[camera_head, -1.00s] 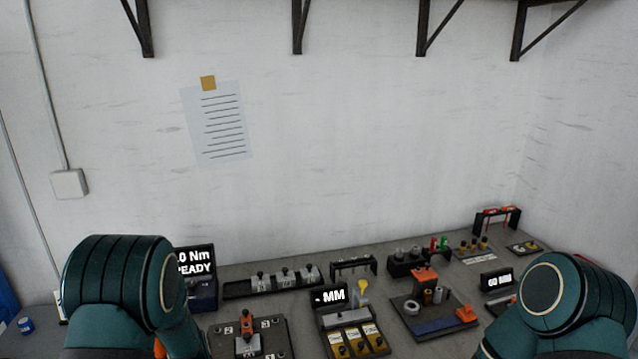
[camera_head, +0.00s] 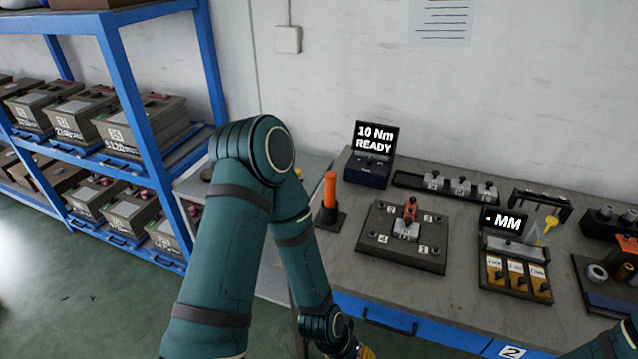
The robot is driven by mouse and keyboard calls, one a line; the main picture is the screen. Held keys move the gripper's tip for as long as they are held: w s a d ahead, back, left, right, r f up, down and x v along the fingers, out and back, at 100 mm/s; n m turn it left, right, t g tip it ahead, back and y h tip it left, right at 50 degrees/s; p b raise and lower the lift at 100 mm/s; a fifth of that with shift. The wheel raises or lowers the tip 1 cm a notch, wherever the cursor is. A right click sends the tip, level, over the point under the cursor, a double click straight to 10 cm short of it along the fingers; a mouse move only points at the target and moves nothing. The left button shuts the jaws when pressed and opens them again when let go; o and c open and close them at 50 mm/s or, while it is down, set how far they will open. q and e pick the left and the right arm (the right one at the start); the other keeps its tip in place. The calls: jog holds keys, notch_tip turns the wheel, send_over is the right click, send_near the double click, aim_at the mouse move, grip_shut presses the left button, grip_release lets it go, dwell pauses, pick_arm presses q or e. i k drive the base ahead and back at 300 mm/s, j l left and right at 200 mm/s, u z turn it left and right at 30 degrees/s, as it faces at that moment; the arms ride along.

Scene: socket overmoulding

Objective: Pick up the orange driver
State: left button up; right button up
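The orange driver (camera_head: 330,190) stands upright in a small black holder (camera_head: 330,218) at the left end of the grey bench. My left arm passes just left of it and hangs down in front of the bench. My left gripper (camera_head: 366,352) is mostly cut off by the bottom edge, below the bench edge and well under the driver; its fingers cannot be made out. My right gripper is out of view; only a bit of my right arm shows at the lower right corner.
A numbered fixture plate (camera_head: 402,250) with an orange-topped clamp sits right of the driver. Behind are the "10 Nm READY" display box (camera_head: 368,172) and a socket rail (camera_head: 455,192). The "MM" bin unit (camera_head: 516,272) stands farther right. Blue shelving (camera_head: 135,85) with crates is left.

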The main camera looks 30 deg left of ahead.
aim_at(330, 175)
jog(key=k+j+u, duration=0.1)
jog(key=u, duration=0.65)
jog(key=i+j, duration=0.05)
jog(key=j, duration=0.05)
